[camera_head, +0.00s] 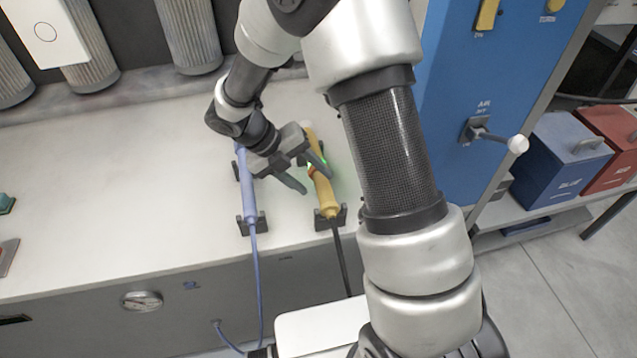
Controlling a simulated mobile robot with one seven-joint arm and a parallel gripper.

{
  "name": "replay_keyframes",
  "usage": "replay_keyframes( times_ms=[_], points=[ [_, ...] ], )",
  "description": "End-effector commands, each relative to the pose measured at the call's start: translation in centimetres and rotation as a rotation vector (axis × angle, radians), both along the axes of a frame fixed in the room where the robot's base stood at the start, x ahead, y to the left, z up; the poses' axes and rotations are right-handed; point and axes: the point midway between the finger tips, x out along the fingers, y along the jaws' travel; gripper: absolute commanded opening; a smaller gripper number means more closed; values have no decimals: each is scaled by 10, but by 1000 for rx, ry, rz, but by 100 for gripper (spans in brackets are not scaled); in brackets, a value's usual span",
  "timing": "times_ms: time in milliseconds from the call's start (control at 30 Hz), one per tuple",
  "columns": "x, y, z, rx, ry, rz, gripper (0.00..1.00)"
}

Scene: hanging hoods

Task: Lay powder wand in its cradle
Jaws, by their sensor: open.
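A yellow wand (325,193) with a dark cable lies along a dark cradle (330,217) near the counter's front edge. A lavender wand (248,195) with a lavender hose lies in another dark cradle (251,225) to its left. I cannot read which one is the powder wand. My gripper (311,182) is open at the yellow wand. One finger is to the wand's left and the other is over or beside its upper part. I cannot tell whether they touch it. My gripper and wrist partly hide the far ends of both wands.
Pleated filter cylinders (190,35) hang at the back. A blue cabinet (490,90) with a white-knobbed lever (516,145) stands to the right. Blue (562,160) and red (612,150) bins sit beyond it.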

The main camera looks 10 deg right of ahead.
Motion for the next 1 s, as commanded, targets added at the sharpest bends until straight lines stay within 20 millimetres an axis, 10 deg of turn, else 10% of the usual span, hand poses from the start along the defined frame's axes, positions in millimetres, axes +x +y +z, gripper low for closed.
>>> replay_keyframes(
  times_ms=[633,833,1000],
  points=[
    [0,72,110,-1,0,1,48],
    [-9,61,136,28,-116,-161,48],
    [-46,25,188,143,-455,-700,48]
  ],
)
